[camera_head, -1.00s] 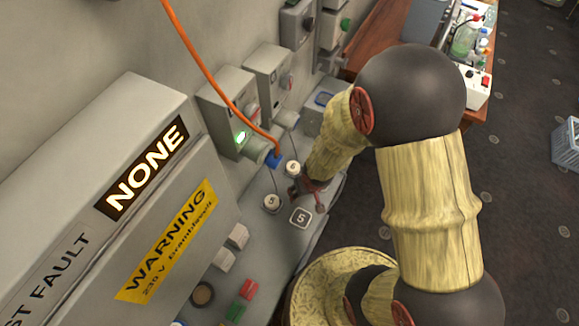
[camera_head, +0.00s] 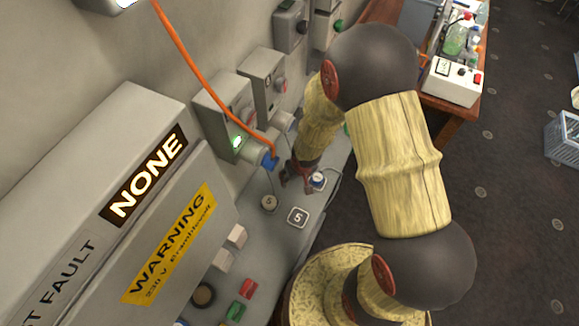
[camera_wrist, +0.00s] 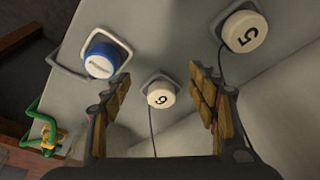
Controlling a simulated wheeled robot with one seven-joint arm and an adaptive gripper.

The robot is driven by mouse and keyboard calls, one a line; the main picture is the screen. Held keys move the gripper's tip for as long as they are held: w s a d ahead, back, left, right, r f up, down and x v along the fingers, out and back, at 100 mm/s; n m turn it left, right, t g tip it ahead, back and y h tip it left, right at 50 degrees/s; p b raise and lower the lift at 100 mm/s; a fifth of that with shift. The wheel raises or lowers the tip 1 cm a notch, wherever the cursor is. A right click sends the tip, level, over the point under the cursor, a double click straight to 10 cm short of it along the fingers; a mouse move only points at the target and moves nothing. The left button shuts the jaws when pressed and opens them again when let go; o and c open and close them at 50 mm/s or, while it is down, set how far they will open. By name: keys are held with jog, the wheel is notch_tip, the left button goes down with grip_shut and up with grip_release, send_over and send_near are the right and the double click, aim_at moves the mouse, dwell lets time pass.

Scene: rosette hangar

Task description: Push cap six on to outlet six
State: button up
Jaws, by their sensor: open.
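Cap six (camera_wrist: 161,94) is a round cream cap marked 6 on a grey square base, with a thin dark cord. In the wrist view it shows between the two fingers of my open gripper (camera_wrist: 163,92), with gaps on both sides. In the head view my gripper (camera_head: 294,180) is low over the grey bench and hides cap six. A similar cap marked 5 (camera_head: 269,203) sits beside it, also in the wrist view (camera_wrist: 245,38). A wall box (camera_head: 262,85) has a grey socket (camera_head: 284,122); I cannot read its number.
A blue plug (camera_head: 269,161) with an orange cable (camera_head: 205,75) is in the nearer wall box (camera_head: 222,115), whose green lamp is lit. A blue-and-white round part (camera_wrist: 100,61) stands near cap six. The warning cabinet (camera_head: 175,240) is at left.

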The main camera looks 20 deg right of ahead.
jog(key=shift+w+p, duration=0.35)
jog(key=shift+w, duration=0.95)
jog(key=shift+w, duration=0.1)
jog(key=shift+w+p, duration=0.45)
jog(key=shift+w, duration=0.15)
jog(key=shift+w+p, duration=0.45)
jog(key=shift+w, duration=0.5)
jog(key=shift+b+x, duration=0.7)
jog(key=shift+x, duration=0.9)
jog(key=shift+r, duration=0.1)
jog(key=shift+c, duration=1.1)
jog(key=c, duration=0.9)
